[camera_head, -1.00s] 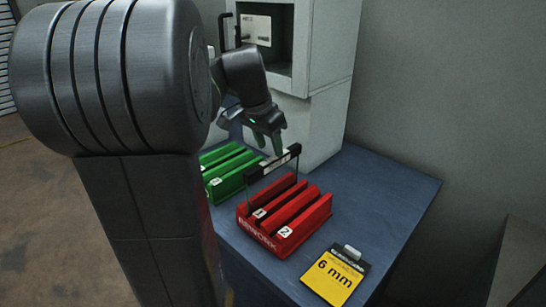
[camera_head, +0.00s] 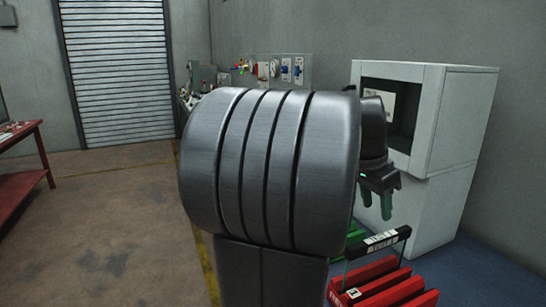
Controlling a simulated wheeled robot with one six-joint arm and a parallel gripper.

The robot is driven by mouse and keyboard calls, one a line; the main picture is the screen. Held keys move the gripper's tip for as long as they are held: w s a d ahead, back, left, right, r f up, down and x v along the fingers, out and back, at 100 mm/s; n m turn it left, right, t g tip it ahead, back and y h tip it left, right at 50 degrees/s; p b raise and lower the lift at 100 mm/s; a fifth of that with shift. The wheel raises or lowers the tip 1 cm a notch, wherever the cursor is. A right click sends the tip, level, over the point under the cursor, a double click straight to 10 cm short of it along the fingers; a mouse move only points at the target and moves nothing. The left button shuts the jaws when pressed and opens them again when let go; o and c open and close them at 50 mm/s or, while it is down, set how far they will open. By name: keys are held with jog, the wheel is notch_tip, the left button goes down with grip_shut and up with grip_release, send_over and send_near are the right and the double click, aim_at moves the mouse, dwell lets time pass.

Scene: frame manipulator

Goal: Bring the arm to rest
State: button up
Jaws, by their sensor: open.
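My arm fills the middle of the view, its large grey ribbed joint hiding much of the bench behind it. My gripper (camera_head: 376,207) shows to the right of that joint, fingers pointing down, open with nothing visible between the fingers. It hangs above and behind the red slotted rack (camera_head: 385,285). A frame with a black top bar (camera_head: 383,242) stands upright in the red rack, just below the fingertips and apart from them as far as I can tell.
A white cabinet (camera_head: 458,130) with an open recess stands close behind my gripper. The blue bench top (camera_head: 490,275) is bare at right. A green rack (camera_head: 355,236) is mostly hidden. A red table (camera_head: 22,170) stands far left, with open floor (camera_head: 110,230) between.

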aim_at(380, 237)
jog(key=x, duration=1.2)
jog(key=shift+d+f, duration=0.1)
jog(key=shift+f, duration=0.25)
jog(key=shift+r, duration=0.2)
jog(key=shift+r, duration=0.1)
jog(key=v, duration=1.4)
jog(key=x, duration=1.4)
jog(key=shift+f, duration=0.35)
notch_tip(380, 237, up, 14)
jog(key=p, duration=1)
